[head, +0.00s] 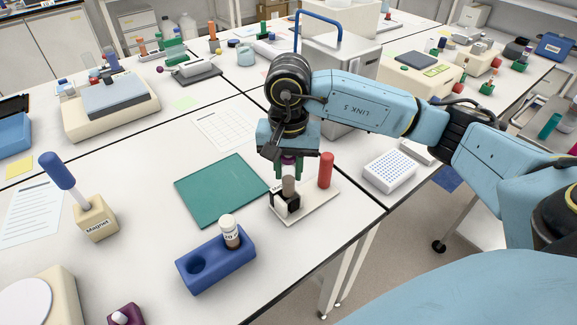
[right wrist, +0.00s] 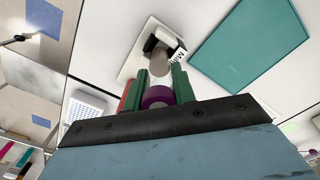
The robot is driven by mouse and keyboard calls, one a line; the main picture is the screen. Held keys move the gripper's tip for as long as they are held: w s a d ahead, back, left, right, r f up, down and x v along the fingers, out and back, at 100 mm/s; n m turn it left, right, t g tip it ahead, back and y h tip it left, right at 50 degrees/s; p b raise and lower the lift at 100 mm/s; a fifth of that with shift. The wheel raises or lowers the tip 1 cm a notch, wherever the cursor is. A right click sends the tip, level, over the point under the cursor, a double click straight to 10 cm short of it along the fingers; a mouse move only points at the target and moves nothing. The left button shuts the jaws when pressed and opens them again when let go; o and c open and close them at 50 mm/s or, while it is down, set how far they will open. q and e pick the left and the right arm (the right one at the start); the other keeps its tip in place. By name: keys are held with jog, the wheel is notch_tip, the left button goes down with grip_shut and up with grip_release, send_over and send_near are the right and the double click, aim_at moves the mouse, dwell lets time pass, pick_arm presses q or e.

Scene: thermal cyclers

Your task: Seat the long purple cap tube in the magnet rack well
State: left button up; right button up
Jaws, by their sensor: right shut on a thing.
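My right gripper (head: 288,166) is shut on the purple cap (right wrist: 157,97) of a tube, its green fingers on either side. The tube's grey-brown body (head: 288,186) points down, upright or nearly so. Its lower end is at a small black-and-white block (head: 286,204) on a pale base plate (head: 312,207); I cannot tell whether it is inside or just in front of or above it. The block also shows in the right wrist view (right wrist: 158,43), with a partly readable label. My left gripper is not in view.
A red cylinder (head: 325,170) stands on the plate close to the right gripper. A green mat (head: 222,190) lies to the left. A blue rack (head: 205,268) holds a white-capped brown tube. A tan block labelled "Magnet" (head: 97,220) holds a tilted blue-topped item (head: 62,172).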

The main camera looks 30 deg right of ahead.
aim_at(288, 182)
jog(key=shift+f+b, duration=2.1)
jog(key=shift+f, duration=0.2)
jog(key=o, duration=1.1)
jog(key=shift+r, duration=0.15)
notch_tip(288, 182, up, 13)
jog(key=shift+r+p, duration=0.1)
jog(key=shift+p, duration=0.35)
